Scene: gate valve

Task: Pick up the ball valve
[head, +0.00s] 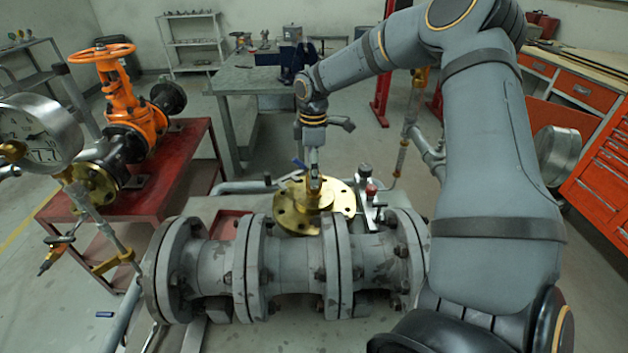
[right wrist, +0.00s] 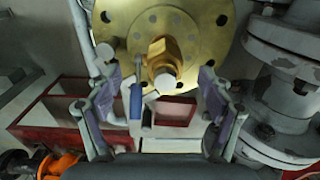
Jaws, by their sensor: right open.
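The ball valve, a small brass fitting with a hexagonal body (right wrist: 163,62) and a blue lever handle (right wrist: 136,100), shows in the right wrist view in front of a large brass flange (right wrist: 205,25). My right gripper (head: 314,172) points down over the brass flange (head: 290,212). In the right wrist view its jaws (right wrist: 158,80) are open, one finger on each side of the valve, with gaps visible. My left gripper is not in view.
A grey flanged pipe (head: 290,265) lies in front of the flange. A small tool with a red part (head: 371,190) stands close on the right. An orange handwheel valve (head: 118,85) sits on a red table (head: 190,150) at left. A pressure gauge (head: 38,133) stands at far left.

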